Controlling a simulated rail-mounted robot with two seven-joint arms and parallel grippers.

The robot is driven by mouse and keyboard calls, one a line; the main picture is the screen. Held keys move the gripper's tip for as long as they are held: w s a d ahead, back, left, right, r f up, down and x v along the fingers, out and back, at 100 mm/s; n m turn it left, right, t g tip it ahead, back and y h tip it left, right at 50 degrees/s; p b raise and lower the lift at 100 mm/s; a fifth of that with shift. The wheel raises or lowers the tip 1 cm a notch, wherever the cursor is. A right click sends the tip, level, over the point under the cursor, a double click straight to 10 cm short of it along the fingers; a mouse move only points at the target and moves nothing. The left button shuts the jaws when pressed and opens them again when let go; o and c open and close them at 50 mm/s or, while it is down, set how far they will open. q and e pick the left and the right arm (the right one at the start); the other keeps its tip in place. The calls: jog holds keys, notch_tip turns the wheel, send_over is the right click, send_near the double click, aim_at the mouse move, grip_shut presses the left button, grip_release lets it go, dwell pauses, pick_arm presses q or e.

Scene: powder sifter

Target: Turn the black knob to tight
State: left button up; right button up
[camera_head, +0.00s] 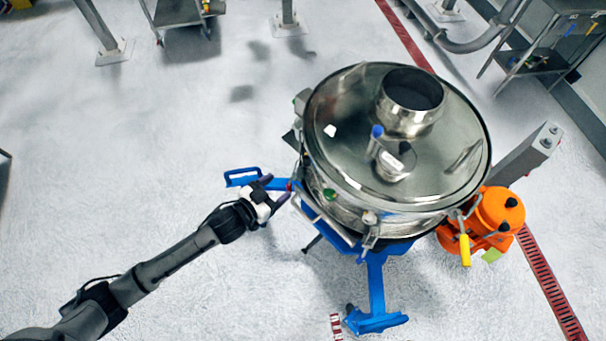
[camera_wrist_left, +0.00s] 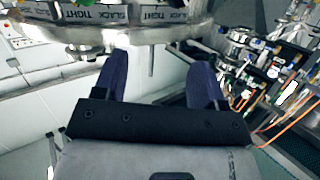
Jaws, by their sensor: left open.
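The round steel sifter (camera_head: 340,200) stands right of centre in the head view. My left gripper (camera_head: 276,189) is at its left side, open, with its dark fingers pointing at the sifter's side. In the left wrist view the gripper (camera_wrist_left: 157,62) has its two fingers apart below the sifter's rim. A label strip (camera_wrist_left: 90,14) reading SLACK and TIGHT runs along that rim. A thin metal pin (camera_wrist_left: 151,62) shows between the fingers; I cannot tell whether it touches them. I cannot make out the black knob for certain in either view. My right gripper is not in view.
A blue stand (camera_head: 376,285) carries the sifter, with a blue handle (camera_head: 243,176) near my left gripper. An orange motor (camera_head: 490,213) and a yellow-handled lever (camera_head: 465,250) are at the right. The floor at the left is mostly clear.

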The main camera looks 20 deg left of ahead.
pick_arm(q)
jog(key=w+a+f+m+h+b, duration=0.3)
jog(key=w+f+h+b, duration=0.1)
jog(key=m+g+h+b, duration=0.3)
jog(key=h+b, duration=0.1)
send_near(303, 162)
jog(key=x, duration=0.8)
jog(key=shift+w+f, duration=0.2)
jog(key=shift+f, duration=0.05)
jog(key=shift+w+d, duration=0.45)
jog(key=shift+d, duration=0.1)
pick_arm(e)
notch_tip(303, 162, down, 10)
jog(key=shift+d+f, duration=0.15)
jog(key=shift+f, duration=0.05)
pick_arm(q)
jog(key=c, duration=0.9)
